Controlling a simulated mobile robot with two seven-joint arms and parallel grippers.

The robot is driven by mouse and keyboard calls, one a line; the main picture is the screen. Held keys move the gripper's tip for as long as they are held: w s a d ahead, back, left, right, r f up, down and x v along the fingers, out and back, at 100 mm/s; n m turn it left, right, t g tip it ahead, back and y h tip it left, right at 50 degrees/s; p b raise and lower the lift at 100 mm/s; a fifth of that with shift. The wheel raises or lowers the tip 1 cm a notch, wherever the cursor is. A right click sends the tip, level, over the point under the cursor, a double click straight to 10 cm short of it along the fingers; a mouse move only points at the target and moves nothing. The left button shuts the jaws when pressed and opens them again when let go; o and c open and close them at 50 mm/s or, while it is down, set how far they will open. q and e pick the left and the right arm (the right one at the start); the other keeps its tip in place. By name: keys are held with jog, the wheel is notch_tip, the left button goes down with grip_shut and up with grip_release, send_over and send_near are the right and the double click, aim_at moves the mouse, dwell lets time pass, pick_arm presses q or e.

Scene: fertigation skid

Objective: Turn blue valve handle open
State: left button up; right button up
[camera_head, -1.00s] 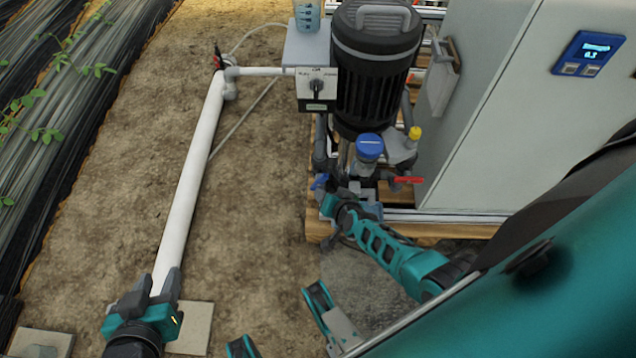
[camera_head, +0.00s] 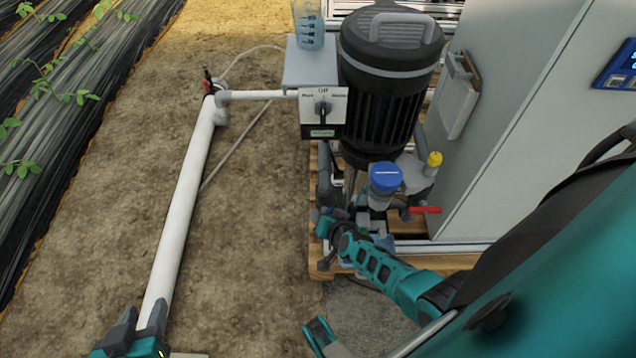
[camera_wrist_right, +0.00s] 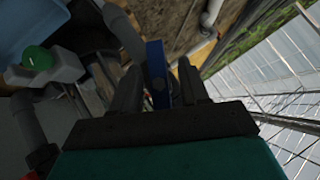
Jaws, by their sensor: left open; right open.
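The blue valve handle (camera_wrist_right: 156,72) stands between the two dark fingers of my right gripper (camera_wrist_right: 159,82) in the right wrist view. The fingers are open, with a visible gap on the handle's right side; contact on the left side is hard to tell. In the head view my right gripper (camera_head: 328,222) is at the lower left of the pump assembly and hides most of the handle. My left gripper (camera_head: 140,322) is open and empty at the lower left, over the near end of the white pipe.
A black pump motor (camera_head: 385,90) stands above the valves, with a switch box (camera_head: 323,112) to its left. A red valve handle (camera_head: 425,210) and a blue cap (camera_head: 386,177) are close to my right gripper. A grey cabinet (camera_head: 510,110) stands right. Bare soil (camera_head: 250,230) lies left.

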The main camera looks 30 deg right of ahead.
jog(key=shift+w+f, duration=0.15)
jog(key=shift+f, duration=0.05)
jog(key=shift+r, duration=0.1)
jog(key=shift+c, duration=0.2)
grip_shut()
jog(key=shift+d+r+p, duration=0.1)
jog(key=shift+r+p, duration=0.05)
jog(key=shift+p, duration=0.2)
jog(key=shift+d+r+g+h+p, duration=0.1)
jog(key=shift+g+h+p, duration=0.25)
jog(key=shift+p, duration=0.35)
jog(key=shift+d+n+g+h+p, duration=0.1)
jog(key=shift+n+g+h+p, duration=0.25)
jog(key=shift+n+h+p, duration=0.25)
jog(key=shift+f+h, duration=0.2)
jog(key=shift+h, duration=0.15)
pick_arm(q)
jog(key=shift+r, duration=1.5)
pick_arm(e)
jog(key=shift+n+g+h, duration=0.5)
jog(key=shift+g, duration=0.1)
